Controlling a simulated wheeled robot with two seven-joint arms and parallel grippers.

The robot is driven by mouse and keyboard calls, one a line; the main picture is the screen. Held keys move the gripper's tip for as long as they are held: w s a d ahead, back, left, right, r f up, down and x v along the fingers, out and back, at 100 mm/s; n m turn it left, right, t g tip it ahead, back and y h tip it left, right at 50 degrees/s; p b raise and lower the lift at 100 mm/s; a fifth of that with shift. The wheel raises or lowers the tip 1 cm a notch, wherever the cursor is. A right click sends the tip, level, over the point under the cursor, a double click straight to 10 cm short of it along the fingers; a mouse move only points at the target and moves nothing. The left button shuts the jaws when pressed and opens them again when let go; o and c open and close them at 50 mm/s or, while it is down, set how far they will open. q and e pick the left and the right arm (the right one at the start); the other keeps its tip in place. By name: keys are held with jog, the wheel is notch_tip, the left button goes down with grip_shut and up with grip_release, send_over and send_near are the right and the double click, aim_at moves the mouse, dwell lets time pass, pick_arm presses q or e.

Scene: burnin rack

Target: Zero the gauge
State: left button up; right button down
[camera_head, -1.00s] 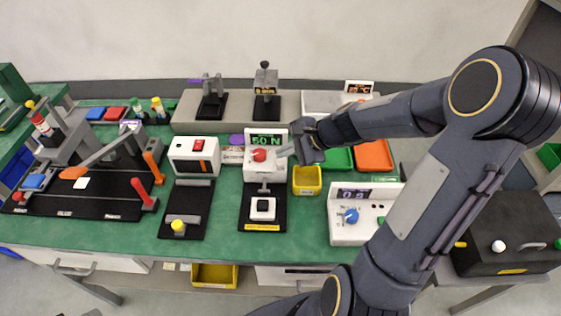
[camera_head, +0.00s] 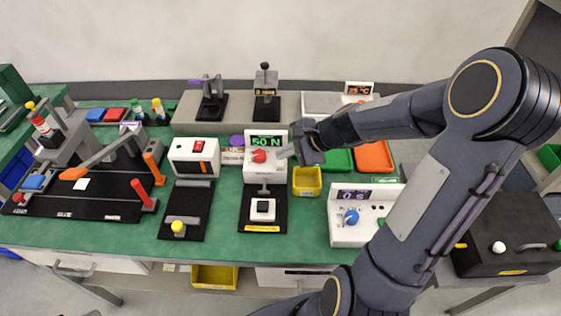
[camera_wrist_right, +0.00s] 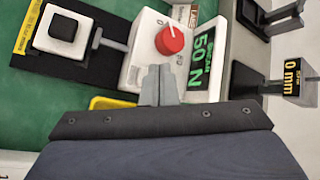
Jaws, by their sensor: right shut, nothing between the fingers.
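A small gauge stand with a dark display reading "0 mm" (camera_wrist_right: 291,65) shows at the right of the right wrist view. It appears to be the post-mounted device (camera_head: 265,88) on the back shelf in the head view. A white unit with a green "50 N" display (camera_head: 267,141) has a red knob (camera_head: 260,155), also large in the wrist view (camera_wrist_right: 170,39). My right gripper (camera_wrist_right: 160,72) is shut and empty, its tips just beside the knob; whether they touch it is unclear. It also shows in the head view (camera_head: 287,152). My left gripper is out of view.
A black button on a white pad (camera_head: 263,209) sits in front of the white unit. A yellow bin (camera_head: 307,181) stands right of it. A white unit with a blue knob (camera_head: 343,228) is nearer my right arm. Green bench (camera_head: 110,238) is bare along the front.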

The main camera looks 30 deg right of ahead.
jog(key=shift+f, duration=0.1)
dwell(0.6)
jog(key=shift+f+b, duration=0.35)
jog(key=shift+b, duration=0.1)
jog(key=shift+f+b, duration=0.5)
dwell(0.5)
jog(key=shift+r, duration=0.1)
jog(key=shift+r+p, duration=0.8)
jog(key=shift+r, duration=0.05)
notch_tip(320, 180, up, 5)
jog(key=p, duration=0.4)
jog(key=shift+p, duration=0.3)
